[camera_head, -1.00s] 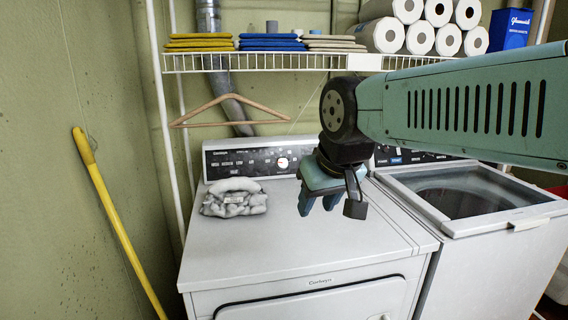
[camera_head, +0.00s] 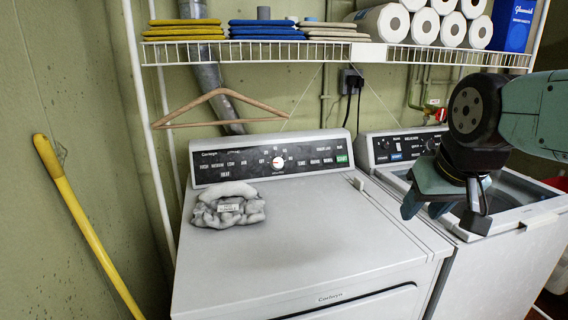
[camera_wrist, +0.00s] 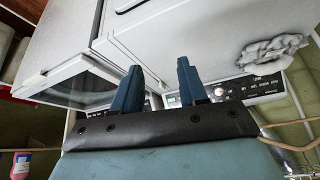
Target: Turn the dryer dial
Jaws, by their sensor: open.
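The dryer (camera_head: 310,250) is the white machine on the left, with a black control panel (camera_head: 228,164) at its back. Its dial (camera_head: 278,162) is a round white knob with a red mark near the panel's middle. My gripper (camera_head: 440,205) is open and empty, above the front left part of the washer, to the right of the dryer and well apart from the dial. In the wrist view, my gripper's two blue fingers (camera_wrist: 158,88) stand apart with nothing between them.
A grey crumpled cloth bundle (camera_head: 228,205) lies on the dryer top, which is otherwise mostly clear. The washer (camera_head: 490,250) stands right of it. A wire shelf (camera_head: 330,53) and a wooden hanger (camera_head: 215,108) are above. A yellow pole (camera_head: 85,225) leans at the left.

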